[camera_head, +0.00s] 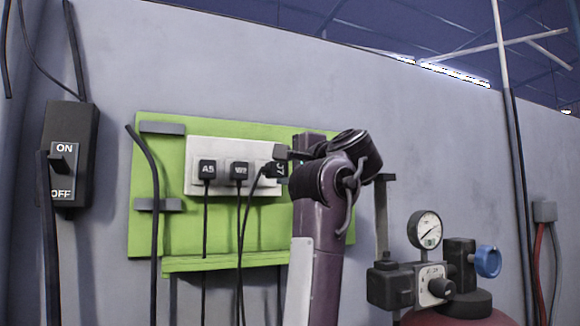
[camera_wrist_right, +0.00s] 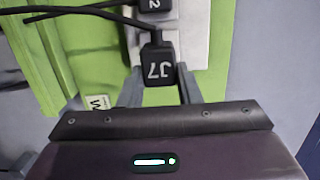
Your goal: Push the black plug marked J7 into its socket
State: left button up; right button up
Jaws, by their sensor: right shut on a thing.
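The black plug marked J7 (camera_wrist_right: 158,66) is between the two fingers of my right gripper (camera_wrist_right: 160,88), which is shut on it. In the head view the plug (camera_head: 275,170) is at the right end of the white socket strip (camera_head: 230,152), turned partly aside, with a cable running down from it. The strip also shows behind the plug in the wrist view (camera_wrist_right: 197,40). The J7 socket is hidden; I cannot tell how far the plug is from it. Plugs marked A5 (camera_head: 207,170) and one ending in 2 (camera_head: 240,172) sit on the strip to the left. My left gripper is not in view.
The strip is on a green board (camera_head: 170,235) with grey brackets (camera_head: 160,204) at its left. Black cables hang in front. A black ON/OFF switch box (camera_head: 82,150) is on the wall at left. A gauge (camera_head: 425,230) and a blue knob (camera_head: 487,261) stand at right.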

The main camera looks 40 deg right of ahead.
aim_at(280, 172)
jog(key=w, duration=0.1)
jog(key=w+d+p, duration=0.1)
jog(key=w, duration=0.1)
jog(key=shift+w+p, duration=0.35)
jog(key=shift+w, duration=0.25)
jog(key=shift+d, duration=0.1)
dwell(0.7)
jog(key=shift+w+d+p, duration=0.1)
jog(key=shift+w+p, duration=0.25)
jog(key=shift+w, duration=0.2)
dwell(1.0)
jog(key=o, duration=1)
jog(key=shift+s, duration=0.1)
